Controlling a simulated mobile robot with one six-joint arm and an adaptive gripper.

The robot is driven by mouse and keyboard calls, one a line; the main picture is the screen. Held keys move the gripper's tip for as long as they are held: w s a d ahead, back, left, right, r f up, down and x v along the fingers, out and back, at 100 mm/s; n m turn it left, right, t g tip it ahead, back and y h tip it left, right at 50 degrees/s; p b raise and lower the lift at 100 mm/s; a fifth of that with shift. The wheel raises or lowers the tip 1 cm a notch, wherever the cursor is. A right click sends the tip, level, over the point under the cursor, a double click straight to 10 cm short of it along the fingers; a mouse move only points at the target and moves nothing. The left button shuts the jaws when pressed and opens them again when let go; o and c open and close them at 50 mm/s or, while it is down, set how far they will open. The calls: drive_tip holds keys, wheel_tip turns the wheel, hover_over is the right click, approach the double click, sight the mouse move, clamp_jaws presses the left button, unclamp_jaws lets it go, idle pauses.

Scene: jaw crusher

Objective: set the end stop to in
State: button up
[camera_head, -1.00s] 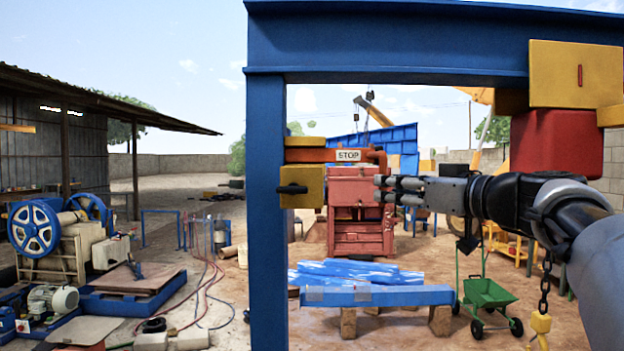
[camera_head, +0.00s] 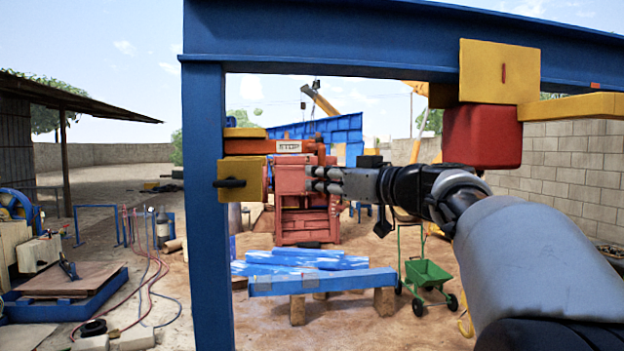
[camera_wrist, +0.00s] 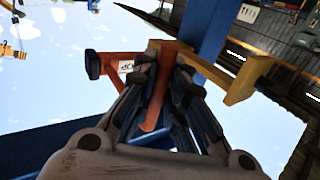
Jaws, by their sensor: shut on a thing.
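The end stop (camera_head: 262,147) is an orange-red bar with a white STOP label, carried by yellow blocks (camera_head: 254,178) on the blue post (camera_head: 203,215). In the head view my gripper (camera_head: 312,178) is just below the bar's right end, and its fingers hide what they hold. In the wrist view the end stop's bar (camera_wrist: 112,62) has a dark knob at its left end. An orange-red piece of it (camera_wrist: 153,115) runs down between the fingers of my gripper (camera_wrist: 167,82), which is shut on it.
A blue beam (camera_head: 330,45) spans overhead. A blue trestle (camera_head: 322,281), a green wheelbarrow (camera_head: 430,275) and the red crusher (camera_head: 305,215) stand beyond.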

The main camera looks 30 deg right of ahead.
clamp_jaws()
drive_tip(key=a+b, duration=0.1)
drive_tip(key=w+a, duration=0.1)
drive_tip(key=a, duration=0.1)
drive_tip(key=a+b, duration=0.1)
drive_tip(key=shift+w+a+b, duration=0.3)
drive_tip(key=shift+b, duration=0.05)
drive_tip(key=shift+d+f, duration=0.1)
drive_tip(key=o, duration=0.5)
unclamp_jaws()
drive_tip(key=shift+s, duration=0.25)
drive_tip(key=shift+o, duration=0.7)
drive_tip(key=shift+w, duration=0.15)
